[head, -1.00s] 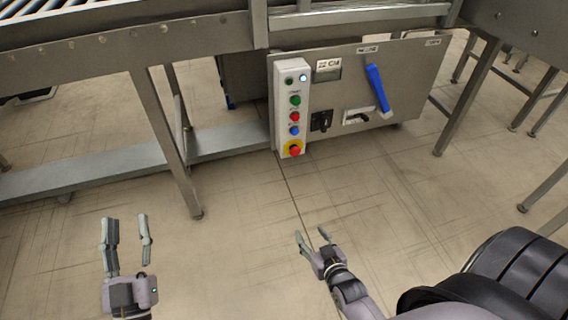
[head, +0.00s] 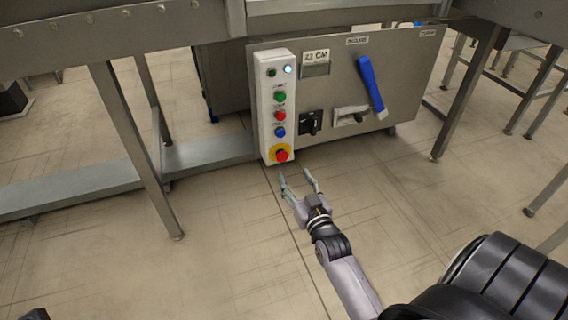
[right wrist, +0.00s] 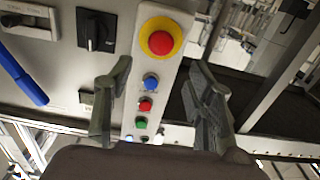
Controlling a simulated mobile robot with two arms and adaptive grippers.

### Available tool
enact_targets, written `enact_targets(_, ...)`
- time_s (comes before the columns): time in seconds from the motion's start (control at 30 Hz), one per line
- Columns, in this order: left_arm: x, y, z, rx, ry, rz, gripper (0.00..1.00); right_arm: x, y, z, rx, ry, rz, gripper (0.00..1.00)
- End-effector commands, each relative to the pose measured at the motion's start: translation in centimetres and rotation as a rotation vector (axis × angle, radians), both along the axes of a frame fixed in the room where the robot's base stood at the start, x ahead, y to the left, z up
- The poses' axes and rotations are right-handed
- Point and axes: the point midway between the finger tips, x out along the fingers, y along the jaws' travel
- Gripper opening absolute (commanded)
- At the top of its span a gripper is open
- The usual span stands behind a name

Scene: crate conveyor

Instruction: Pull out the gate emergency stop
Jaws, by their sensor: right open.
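The gate emergency stop is a red mushroom button (head: 282,156) on a yellow disc at the bottom of the white button box. In the right wrist view the red button (right wrist: 161,43) shows large near the top, beyond and between the fingertips. My right gripper (head: 297,174) is open and empty, just below and in front of the box in the head view. In the right wrist view its two fingers (right wrist: 164,75) stand apart, with nothing between them. My left gripper is not visible now; only a dark bit at the bottom left edge shows.
Above the stop, the white box (head: 264,100) carries blue, red and green buttons and lamps. To its right the grey panel (head: 400,75) holds a black rotary switch (head: 310,123), a display (head: 315,63) and a blue lever (head: 371,87). A conveyor leg (head: 140,160) stands left. The floor in front is clear.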

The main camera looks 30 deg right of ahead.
Motion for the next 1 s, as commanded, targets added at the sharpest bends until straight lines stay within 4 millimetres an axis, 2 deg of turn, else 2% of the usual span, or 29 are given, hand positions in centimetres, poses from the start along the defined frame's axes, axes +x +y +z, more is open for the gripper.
enact_targets(0.03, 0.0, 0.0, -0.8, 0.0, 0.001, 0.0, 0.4, 1.2, -0.3, -0.2, 0.0, -0.005, 0.0, 0.5)
enact_targets(0.17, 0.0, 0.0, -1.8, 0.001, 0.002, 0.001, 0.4, 4.0, -0.9, -0.2, 0.001, -0.004, 0.0, 0.5)
enact_targets(0.3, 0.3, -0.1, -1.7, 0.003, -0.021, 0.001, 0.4, 6.4, -1.5, -0.2, 0.001, -0.002, 0.0, 0.5)
enact_targets(0.43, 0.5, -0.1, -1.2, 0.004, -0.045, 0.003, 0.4, 7.9, -1.9, -0.2, 0.001, -0.001, 0.0, 0.5)
enact_targets(0.6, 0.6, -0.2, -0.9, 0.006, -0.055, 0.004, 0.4, 8.8, -2.1, -0.1, 0.001, 0.0, 0.0, 0.5)
enact_targets(0.87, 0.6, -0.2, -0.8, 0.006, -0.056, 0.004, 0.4, 8.8, -2.1, 0.0, 0.0, 0.001, 0.0, 0.5)
enact_targets(1.0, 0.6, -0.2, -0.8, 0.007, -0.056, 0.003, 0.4, 8.8, -2.1, 0.0, 0.0, 0.001, 0.0, 0.41)
